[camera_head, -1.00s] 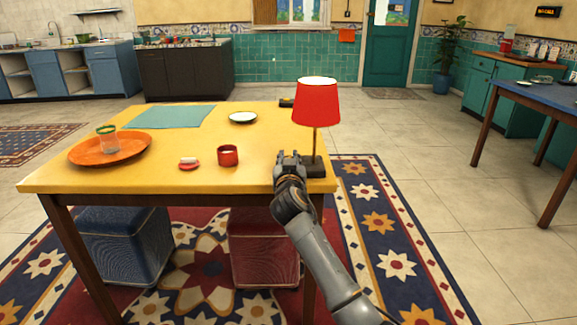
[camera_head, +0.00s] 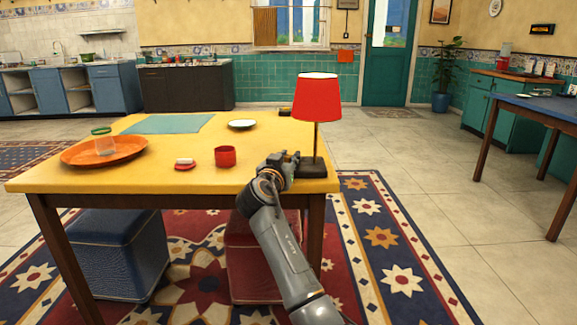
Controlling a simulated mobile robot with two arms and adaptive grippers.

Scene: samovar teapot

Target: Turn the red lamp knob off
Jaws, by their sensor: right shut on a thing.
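The lamp with a red shade (camera_head: 317,98) stands upright at the right end of the yellow table (camera_head: 60,180). The top opening of its shade looks pale and bright. Its dark base (camera_head: 310,169) rests on the tabletop near the right edge. My right gripper (camera_head: 285,158) is at the left side of this base, low over the table. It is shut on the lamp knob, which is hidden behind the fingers. My left gripper is not in view.
A red cup (camera_head: 225,157) and a small red-and-white item (camera_head: 184,164) stand left of my right gripper. Stools (camera_head: 115,255) stand under the table.

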